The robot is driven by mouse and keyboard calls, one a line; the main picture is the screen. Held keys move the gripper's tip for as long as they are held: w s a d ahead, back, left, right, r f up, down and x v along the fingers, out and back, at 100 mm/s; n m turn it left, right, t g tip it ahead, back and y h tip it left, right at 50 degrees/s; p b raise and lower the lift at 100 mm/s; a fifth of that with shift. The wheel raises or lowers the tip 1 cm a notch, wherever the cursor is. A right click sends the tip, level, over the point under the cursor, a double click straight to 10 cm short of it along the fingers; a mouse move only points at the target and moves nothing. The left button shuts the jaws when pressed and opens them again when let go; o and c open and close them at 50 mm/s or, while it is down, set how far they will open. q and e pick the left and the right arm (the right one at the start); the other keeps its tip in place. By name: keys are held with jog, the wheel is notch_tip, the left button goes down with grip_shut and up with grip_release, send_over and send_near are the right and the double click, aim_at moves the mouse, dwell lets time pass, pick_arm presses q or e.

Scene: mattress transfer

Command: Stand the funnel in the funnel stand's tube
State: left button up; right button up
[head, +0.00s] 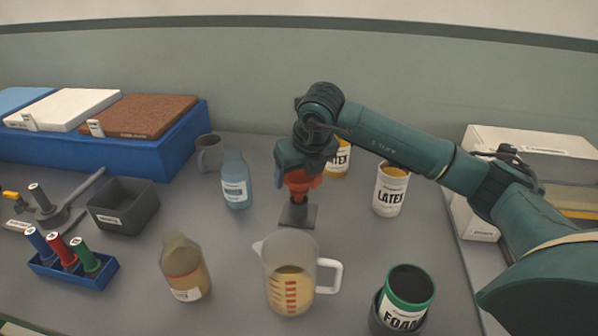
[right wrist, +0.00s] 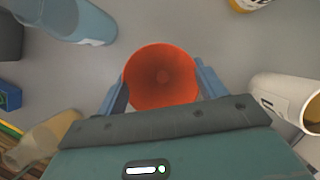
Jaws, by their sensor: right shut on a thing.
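The orange-red funnel (head: 300,183) is between the fingers of my right gripper (head: 299,176), which is shut on it. In the right wrist view the funnel (right wrist: 161,77) shows its round mouth from above, with a finger of the gripper (right wrist: 162,88) at each side. The funnel stand (head: 297,215) is directly under the funnel in the head view, with its dark square base on the table. The gripper partly hides the funnel. I cannot tell whether its spout is inside the stand's tube. My left gripper is not in view.
A measuring jug (head: 290,270) stands in front of the stand. A blue bottle (head: 235,180) is to its left, and LATEX cans (head: 389,190) (head: 338,158) are to its right and behind. A green-rimmed can (head: 404,298) and an amber bottle (head: 185,268) stand nearer the front.

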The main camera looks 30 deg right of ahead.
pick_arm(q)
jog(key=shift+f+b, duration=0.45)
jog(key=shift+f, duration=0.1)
pick_arm(e)
jog(key=shift+f, duration=0.6)
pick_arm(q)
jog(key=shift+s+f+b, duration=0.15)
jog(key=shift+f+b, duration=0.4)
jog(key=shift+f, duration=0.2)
pick_arm(e)
jog(key=shift+f, duration=0.65)
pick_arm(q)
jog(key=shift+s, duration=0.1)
pick_arm(e)
jog(key=o, duration=1)
jog(key=shift+r, duration=0.1)
jog(key=shift+s+r, duration=0.2)
jog(key=shift+r, duration=0.4)
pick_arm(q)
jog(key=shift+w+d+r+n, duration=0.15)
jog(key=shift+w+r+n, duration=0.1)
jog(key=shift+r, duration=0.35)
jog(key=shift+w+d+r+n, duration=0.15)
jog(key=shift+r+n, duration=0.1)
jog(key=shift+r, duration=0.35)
pick_arm(e)
jog(key=shift+v, duration=5.95)
